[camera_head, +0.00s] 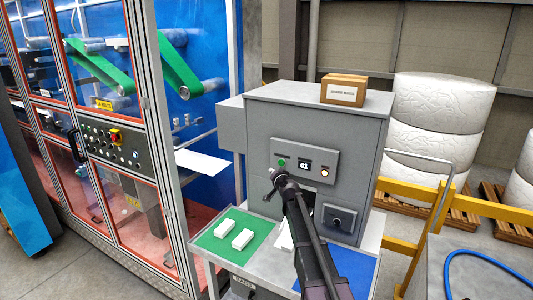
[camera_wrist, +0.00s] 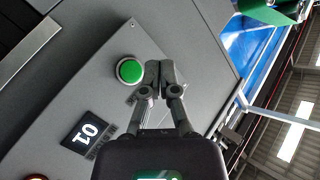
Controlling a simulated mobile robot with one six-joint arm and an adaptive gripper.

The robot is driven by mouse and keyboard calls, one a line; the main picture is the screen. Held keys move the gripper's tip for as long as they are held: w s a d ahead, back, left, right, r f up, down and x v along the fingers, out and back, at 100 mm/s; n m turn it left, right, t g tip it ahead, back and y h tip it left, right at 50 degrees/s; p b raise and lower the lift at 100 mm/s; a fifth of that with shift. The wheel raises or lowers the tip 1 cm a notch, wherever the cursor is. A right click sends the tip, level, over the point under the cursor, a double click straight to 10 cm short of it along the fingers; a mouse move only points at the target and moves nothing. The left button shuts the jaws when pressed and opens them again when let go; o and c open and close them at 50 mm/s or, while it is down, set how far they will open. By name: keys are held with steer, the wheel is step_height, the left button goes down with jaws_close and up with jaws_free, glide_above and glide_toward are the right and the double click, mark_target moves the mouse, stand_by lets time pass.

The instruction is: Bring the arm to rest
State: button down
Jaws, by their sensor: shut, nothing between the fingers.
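My gripper (camera_head: 274,180) is shut and empty, in front of the grey machine (camera_head: 345,110) on its bench. My arm reaches up to it from the bottom of the head view. In the wrist view the closed fingertips (camera_wrist: 158,72) appear just beside the round green button (camera_wrist: 130,71). I cannot tell whether they touch the panel. In the head view the green button (camera_head: 282,162) shows just above the gripper. A small display (camera_head: 304,165) sits right of it on the panel; it also shows in the wrist view (camera_wrist: 82,138).
White blocks (camera_head: 242,238) lie on a green mat (camera_head: 215,243) left of my arm; a blue mat (camera_head: 352,268) lies to the right. A cardboard box (camera_head: 344,89) stands on the machine. A yellow rail (camera_head: 490,205) and a framed enclosure (camera_head: 150,120) flank the bench.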

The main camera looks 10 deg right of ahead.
steer(key=s+a+f+n+g+b, duration=0.15)
steer(key=s+f+g, duration=0.35)
steer(key=s, duration=0.5)
steer(key=s+a+f+n+g+b, duration=0.1)
steer(key=s+f+n+g, duration=0.15)
steer(key=s+f, duration=0.6)
steer(key=s+a+f+n+g+b, duration=0.15)
steer(key=s+f+g, duration=0.25)
steer(key=s, duration=0.7)
steer(key=s+d+f+g+h, duration=0.1)
steer(key=s+d+f+g, duration=0.1)
steer(key=s, duration=0.5)
steer(key=s+d+f+g+h+b, duration=0.1)
steer(key=s+d+g, duration=0.1)
steer(key=s, duration=0.5)
steer(key=shift+d+f+h, duration=0.35)
steer(key=shift+d+h, duration=0.05)
steer(key=shift+d, duration=0.2)
